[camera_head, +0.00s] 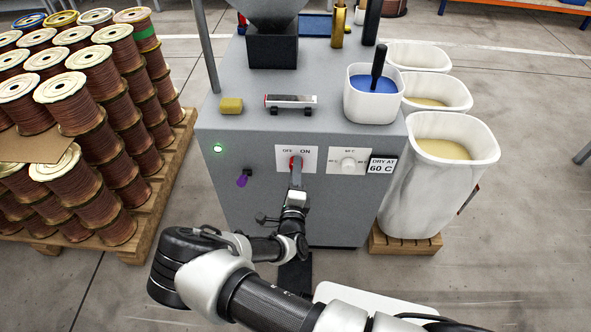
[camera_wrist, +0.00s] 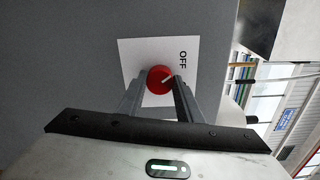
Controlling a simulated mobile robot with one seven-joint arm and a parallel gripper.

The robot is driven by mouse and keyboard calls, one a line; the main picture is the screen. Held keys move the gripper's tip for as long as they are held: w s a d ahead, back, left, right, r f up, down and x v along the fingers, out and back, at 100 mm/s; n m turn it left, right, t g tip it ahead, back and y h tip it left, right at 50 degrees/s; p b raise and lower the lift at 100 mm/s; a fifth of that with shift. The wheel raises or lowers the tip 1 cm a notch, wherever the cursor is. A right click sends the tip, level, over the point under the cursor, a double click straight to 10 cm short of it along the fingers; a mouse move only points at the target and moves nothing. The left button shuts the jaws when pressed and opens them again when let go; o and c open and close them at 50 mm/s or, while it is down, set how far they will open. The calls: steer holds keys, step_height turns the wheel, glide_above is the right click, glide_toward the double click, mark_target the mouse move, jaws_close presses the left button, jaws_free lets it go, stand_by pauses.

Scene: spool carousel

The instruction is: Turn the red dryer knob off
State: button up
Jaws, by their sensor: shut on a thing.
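The red dryer knob (camera_head: 294,163) sits on a white plate marked OFF and ON on the front of the grey dryer cabinet (camera_head: 235,190). My gripper (camera_head: 296,172) reaches the knob from the front and hides part of it. In the wrist view the red knob (camera_wrist: 159,79) lies between my two fingertips (camera_wrist: 160,86), which are shut on it. The ON label is not seen in the wrist view.
A white knob (camera_head: 348,163) on a second plate and a "DRY AT 60 C" sign (camera_head: 382,165) are right of the red knob. A green light (camera_head: 218,149) glows at left. A pallet of copper spools (camera_head: 110,130) stands left, white bins (camera_head: 440,160) right.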

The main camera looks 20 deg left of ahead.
steer(key=shift+d+f, duration=0.1)
stand_by(0.3)
steer(key=o, duration=1)
steer(key=shift+o, duration=0.2)
steer(key=p+v, duration=0.1)
steer(key=v, duration=1.6)
steer(key=shift+s+p, duration=0.25)
steer(key=shift+p, duration=0.15)
